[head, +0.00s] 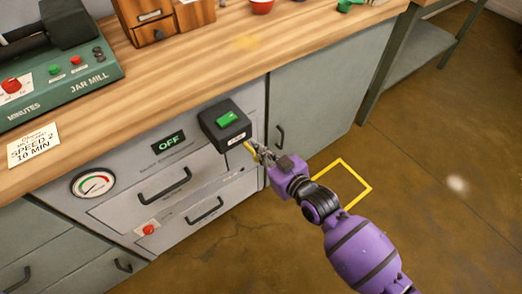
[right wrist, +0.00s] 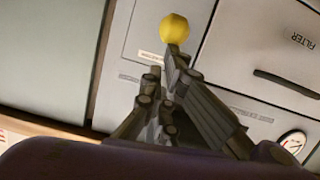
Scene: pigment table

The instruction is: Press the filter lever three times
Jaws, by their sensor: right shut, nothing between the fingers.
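The lever's round yellow knob (right wrist: 174,28) shows in the right wrist view against the grey cabinet front. In the head view a yellow piece of the lever (head: 248,147) shows just below the black box with the green switch (head: 227,118). My right gripper (head: 262,154) reaches in from the lower right, its fingers shut and empty. Its tips are at or very near the lever; I cannot tell whether they touch. In the right wrist view the gripper (right wrist: 172,62) points at the knob's lower edge. The rest of the lever is hidden. My left gripper is not in view.
The word FILTER is on a drawer front (right wrist: 270,45). A dark display (head: 169,144) reads OFF. A gauge (head: 93,183) and a red button (head: 148,229) are on the cabinet. The green jar mill (head: 60,85) stands on the wooden counter. The floor at right is clear.

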